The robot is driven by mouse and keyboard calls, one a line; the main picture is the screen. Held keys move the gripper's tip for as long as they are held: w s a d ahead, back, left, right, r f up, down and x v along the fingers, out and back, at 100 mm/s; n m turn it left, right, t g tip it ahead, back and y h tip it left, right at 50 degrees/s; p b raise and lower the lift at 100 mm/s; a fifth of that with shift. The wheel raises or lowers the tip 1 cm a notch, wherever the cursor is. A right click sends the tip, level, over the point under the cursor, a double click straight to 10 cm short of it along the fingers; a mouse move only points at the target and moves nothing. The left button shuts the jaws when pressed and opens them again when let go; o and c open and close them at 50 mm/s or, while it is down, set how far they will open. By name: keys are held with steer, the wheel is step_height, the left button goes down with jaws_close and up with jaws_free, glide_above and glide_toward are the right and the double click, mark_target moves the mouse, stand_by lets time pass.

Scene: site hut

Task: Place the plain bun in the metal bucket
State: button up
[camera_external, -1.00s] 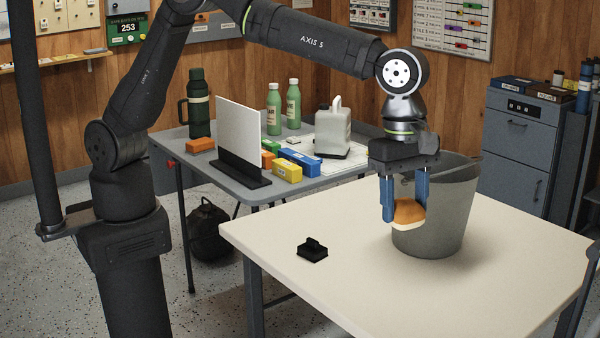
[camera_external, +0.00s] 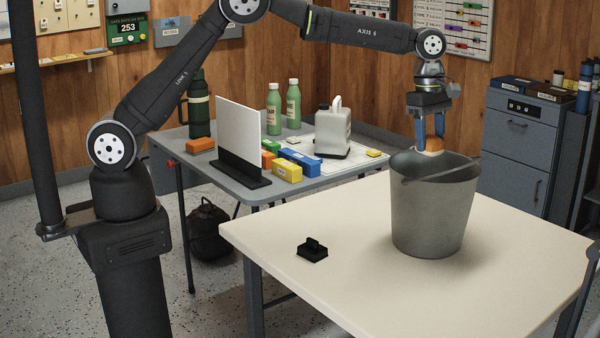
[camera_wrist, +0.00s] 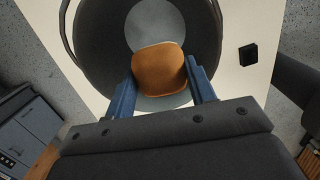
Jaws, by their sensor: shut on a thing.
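The plain bun (camera_external: 431,146) is held between the blue fingers of my gripper (camera_external: 430,135). It is tan-brown on top with a paler underside. The grey metal bucket (camera_external: 432,215) stands upright on the cream table. In the external view the bun is at about the height of the bucket's rim, partly overlapping its far edge. In the wrist view the bun (camera_wrist: 160,69) sits between both fingertips (camera_wrist: 160,75), with the bucket's dark inner wall (camera_wrist: 100,40) and paler floor behind it.
A small black object (camera_external: 312,250) lies on the cream table (camera_external: 300,225), left of the bucket. The bucket's handle (camera_external: 440,178) lies across its near rim. Behind, a grey table (camera_external: 215,172) holds bottles, a jug, coloured blocks and a white upright panel.

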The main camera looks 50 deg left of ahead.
mark_target(419, 174)
steer(key=a+f, duration=0.1)
steer(key=f, duration=0.5)
steer(key=w+f, duration=0.1)
steer(key=f, duration=0.5)
steer(key=w+a+f, duration=0.1)
steer(key=f, duration=0.5)
steer(key=shift+w+a+f, duration=0.1)
steer(key=shift+a, duration=0.25)
steer(key=shift+f, duration=2.4)
steer(key=shift+f, duration=0.1)
steer(key=o, duration=1)
steer(key=r, duration=0.4)
steer(key=a+r, duration=0.1)
steer(key=r, duration=0.7)
steer(key=shift+a, duration=0.25)
